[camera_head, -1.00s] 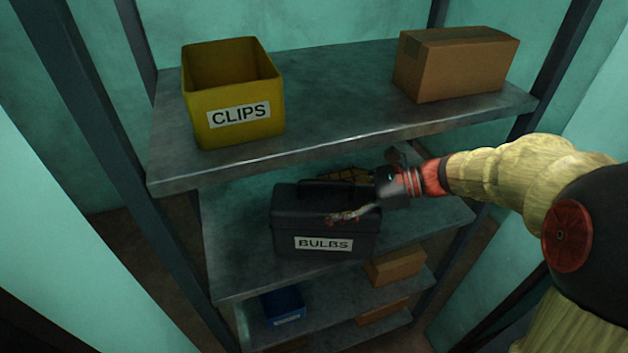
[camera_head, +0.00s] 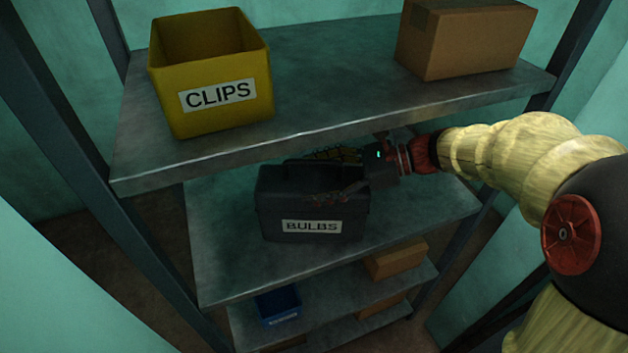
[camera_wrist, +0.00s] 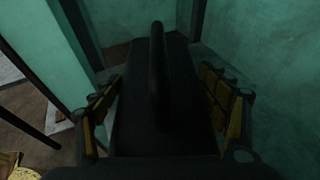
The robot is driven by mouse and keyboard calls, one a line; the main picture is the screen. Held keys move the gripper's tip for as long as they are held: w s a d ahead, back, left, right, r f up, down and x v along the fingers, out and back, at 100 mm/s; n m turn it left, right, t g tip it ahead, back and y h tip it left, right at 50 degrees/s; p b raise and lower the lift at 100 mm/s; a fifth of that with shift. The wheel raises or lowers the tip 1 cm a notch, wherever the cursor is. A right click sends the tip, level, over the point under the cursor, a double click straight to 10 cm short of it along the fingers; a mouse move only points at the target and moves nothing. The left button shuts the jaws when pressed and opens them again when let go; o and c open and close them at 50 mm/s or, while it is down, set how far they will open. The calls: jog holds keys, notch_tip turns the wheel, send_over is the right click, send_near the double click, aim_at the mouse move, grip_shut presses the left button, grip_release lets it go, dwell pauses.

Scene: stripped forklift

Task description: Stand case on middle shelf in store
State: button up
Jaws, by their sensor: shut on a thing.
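The case (camera_head: 312,205) is a dark box with a top handle and a white BULBS label. It is upright over the middle shelf (camera_head: 235,275), below the shelf with the yellow bin; I cannot tell whether its base touches the board. My gripper (camera_head: 338,172) comes in from the right and is shut on the case near its top. In the wrist view the case (camera_wrist: 160,110) fills the space between the two finger pads, with the handle standing up along its middle. The case hides part of my gripper's far finger in the head view.
The upper shelf (camera_head: 300,115) overhangs close above the case and holds a yellow CLIPS bin (camera_head: 215,95) and a cardboard box (camera_head: 465,40). The lower shelf holds a blue bin (camera_head: 279,306) and small boxes (camera_head: 395,260). The middle shelf is clear left of the case.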

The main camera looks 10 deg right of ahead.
aim_at(343, 174)
jog(key=shift+s+r, duration=0.1)
jog(key=shift+r, duration=0.15)
jog(key=shift+f, duration=0.15)
jog(key=o, duration=2.1)
jog(key=shift+f, duration=0.1)
jog(key=shift+d+r, duration=0.25)
jog(key=p+v, duration=0.3)
jog(key=v, duration=0.4)
jog(key=shift+d, duration=0.1)
